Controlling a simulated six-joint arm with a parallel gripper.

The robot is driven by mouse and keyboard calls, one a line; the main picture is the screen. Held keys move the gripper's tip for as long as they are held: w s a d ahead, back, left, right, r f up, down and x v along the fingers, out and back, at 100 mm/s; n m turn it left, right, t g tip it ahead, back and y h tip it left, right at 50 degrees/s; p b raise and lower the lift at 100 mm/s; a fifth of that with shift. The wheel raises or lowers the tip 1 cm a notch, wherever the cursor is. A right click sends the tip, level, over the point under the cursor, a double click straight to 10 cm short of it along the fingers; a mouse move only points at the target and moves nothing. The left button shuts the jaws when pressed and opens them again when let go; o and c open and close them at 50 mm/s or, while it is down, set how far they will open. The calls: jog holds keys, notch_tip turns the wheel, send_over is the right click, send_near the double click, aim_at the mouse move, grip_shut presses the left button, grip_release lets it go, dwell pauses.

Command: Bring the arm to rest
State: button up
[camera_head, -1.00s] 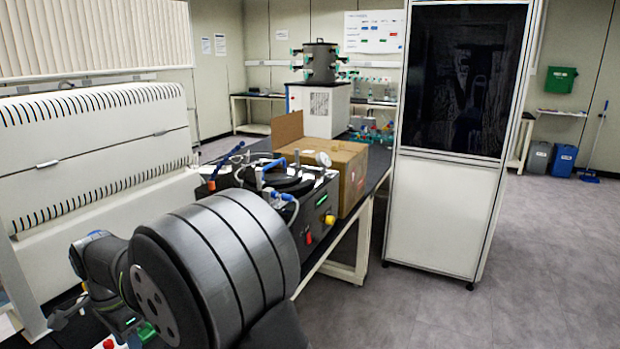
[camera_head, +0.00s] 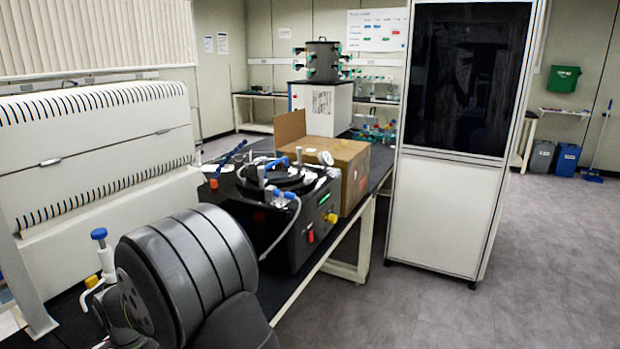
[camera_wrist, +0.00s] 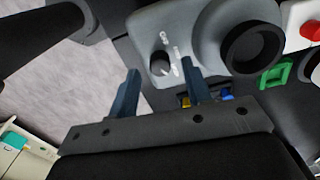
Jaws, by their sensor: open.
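In the wrist view my gripper (camera_wrist: 160,88) is open. Its two dark blue-grey fingers stand apart with nothing between them. Beyond the fingers is a grey device (camera_wrist: 205,45) with a black knob and a round black port; I cannot tell whether the fingers are touching it. In the head view my dark grey arm link (camera_head: 190,262) fills the lower left, and my gripper is not visible there.
The black machine (camera_head: 285,215) with hoses and a gauge stands on the bench behind my arm. A cardboard box (camera_head: 352,172) is beside it. A tall white cabinet (camera_head: 440,215) stands to the right. Open floor (camera_head: 550,265) lies at far right. A blue-capped bottle dispenser (camera_head: 100,250) is at left.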

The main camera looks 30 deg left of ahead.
notch_tip(320, 180, down, 2)
jog(key=shift+f, duration=0.1)
jog(key=shift+r+n, duration=0.3)
jog(key=shift+n, duration=0.6)
jog(key=n, duration=1.1)
jog(key=shift+n, duration=2.6)
